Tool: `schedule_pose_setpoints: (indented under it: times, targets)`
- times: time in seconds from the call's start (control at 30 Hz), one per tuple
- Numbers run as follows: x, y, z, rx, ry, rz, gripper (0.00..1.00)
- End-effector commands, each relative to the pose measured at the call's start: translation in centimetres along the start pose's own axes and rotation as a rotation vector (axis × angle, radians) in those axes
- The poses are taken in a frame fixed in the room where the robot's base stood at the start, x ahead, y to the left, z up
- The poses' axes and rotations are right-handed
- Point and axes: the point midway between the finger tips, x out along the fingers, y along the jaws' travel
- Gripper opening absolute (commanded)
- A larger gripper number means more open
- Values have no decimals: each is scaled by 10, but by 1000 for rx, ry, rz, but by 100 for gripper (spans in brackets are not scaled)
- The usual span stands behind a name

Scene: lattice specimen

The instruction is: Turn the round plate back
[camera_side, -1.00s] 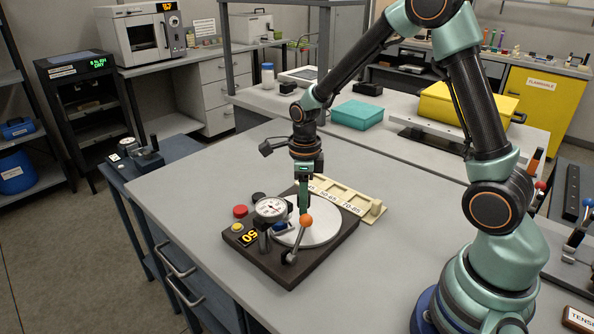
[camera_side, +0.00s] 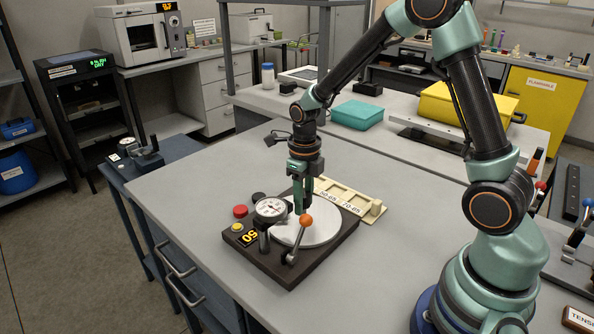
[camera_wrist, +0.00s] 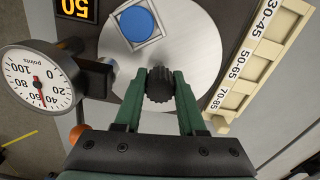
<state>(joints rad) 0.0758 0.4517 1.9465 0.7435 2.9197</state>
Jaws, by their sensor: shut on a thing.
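The pale round plate (camera_side: 325,232) lies on a dark square base (camera_side: 290,272) on the bench; it also fills the upper middle of the wrist view (camera_wrist: 203,45). A dark ribbed knob (camera_wrist: 159,84) stands up from the plate. My gripper (camera_wrist: 159,90) is shut on this knob, one green fingertip on each side. In the side view my gripper (camera_side: 303,207) points straight down over the plate. A blue disc (camera_wrist: 138,23) sits in a square frame on the plate, beyond the knob in the wrist view. In the side view I cannot make the disc out.
A dial gauge (camera_side: 271,209) and a lever with an orange ball (camera_side: 306,220) stand close to my gripper. A display (camera_side: 249,238) reads 50. Red (camera_side: 240,211) and yellow (camera_side: 237,227) buttons are at left. A cream labelled tray (camera_side: 375,211) lies behind the base.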

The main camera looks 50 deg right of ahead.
Motion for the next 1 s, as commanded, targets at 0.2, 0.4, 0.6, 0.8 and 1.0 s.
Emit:
schedule_pose_setpoints:
  times: [0.2,0.4,0.6,0.8,1.0]
  targets:
    - [0,0,0,-2,0,0,68]
    - [0,0,0,-3,0,0,68]
    - [-10,0,1,-3,-2,0,68]
    - [-32,0,1,-3,-3,-1,68]
    - [-51,0,1,-3,-3,-1,68]
